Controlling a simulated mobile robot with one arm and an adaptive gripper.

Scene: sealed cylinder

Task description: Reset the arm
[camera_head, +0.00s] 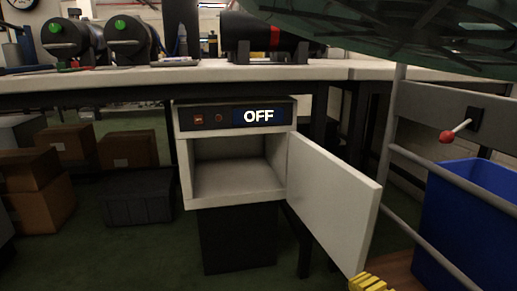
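I cannot make out my arm or my gripper for certain in the head view. A yellow ribbed piece (370,284) pokes in at the bottom edge, right of centre; most of it is cut off and I cannot tell what it is. A white box-shaped unit (187,165) stands under the workbench with its door (335,200) swung wide open to the right. Its inside looks empty. The panel above the opening has a display (258,116) reading OFF.
Cardboard boxes (127,150) and a dark crate (138,198) lie left. A blue bin (465,225), grey rails (430,168) and a red-knobbed lever (455,131) stand right. Green mesh (420,25) hangs above.

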